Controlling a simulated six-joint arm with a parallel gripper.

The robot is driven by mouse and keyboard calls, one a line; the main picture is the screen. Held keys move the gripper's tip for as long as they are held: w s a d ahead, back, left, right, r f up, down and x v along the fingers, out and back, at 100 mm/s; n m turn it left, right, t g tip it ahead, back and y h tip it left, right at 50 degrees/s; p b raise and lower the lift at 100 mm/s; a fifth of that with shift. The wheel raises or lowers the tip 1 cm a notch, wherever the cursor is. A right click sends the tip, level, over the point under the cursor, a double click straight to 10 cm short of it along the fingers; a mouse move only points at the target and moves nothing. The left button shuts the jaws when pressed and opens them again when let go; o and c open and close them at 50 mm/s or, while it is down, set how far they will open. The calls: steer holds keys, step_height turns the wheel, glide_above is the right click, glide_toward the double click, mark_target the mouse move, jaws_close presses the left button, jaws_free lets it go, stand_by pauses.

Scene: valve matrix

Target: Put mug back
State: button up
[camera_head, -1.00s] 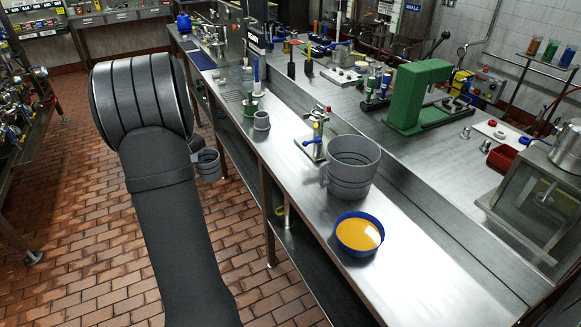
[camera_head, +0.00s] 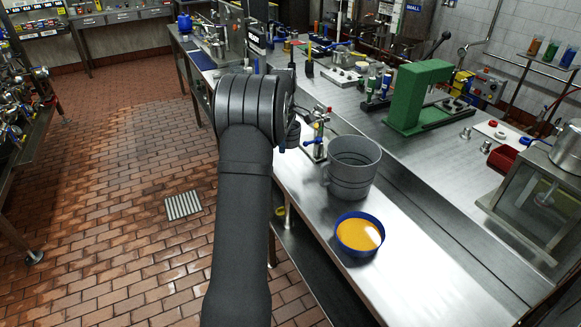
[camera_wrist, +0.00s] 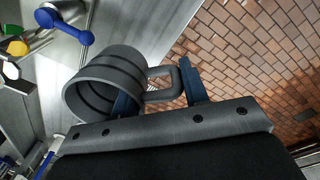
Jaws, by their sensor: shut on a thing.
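A grey mug (camera_wrist: 105,78) with dark bands shows large in the wrist view. Its handle (camera_wrist: 164,72) lies between the blue fingers of my gripper (camera_wrist: 157,84), which is shut on it. In the head view my arm hides most of the gripper and held mug, beside the bench's front edge. A larger grey banded vessel with a handle (camera_head: 353,168) stands upright on the bench. I cannot make out a marked place for the mug.
A blue bowl of orange liquid (camera_head: 358,235) stands near the bench's front edge. A small valve stand with coloured knobs (camera_head: 317,135) is behind the large vessel; a blue valve lever (camera_wrist: 75,25) is close to the mug in the wrist view. A green press (camera_head: 420,95) stands farther back.

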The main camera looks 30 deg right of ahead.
steer(key=f, duration=1)
steer(key=shift+s+d, duration=0.1)
steer(key=shift+d, duration=0.1)
steer(key=shift+f, duration=0.1)
steer(key=o, duration=1.2)
steer(key=r, duration=1.2)
steer(key=shift+s+a+r, duration=0.15)
steer(key=shift+s+a, duration=0.1)
steer(key=shift+s, duration=0.05)
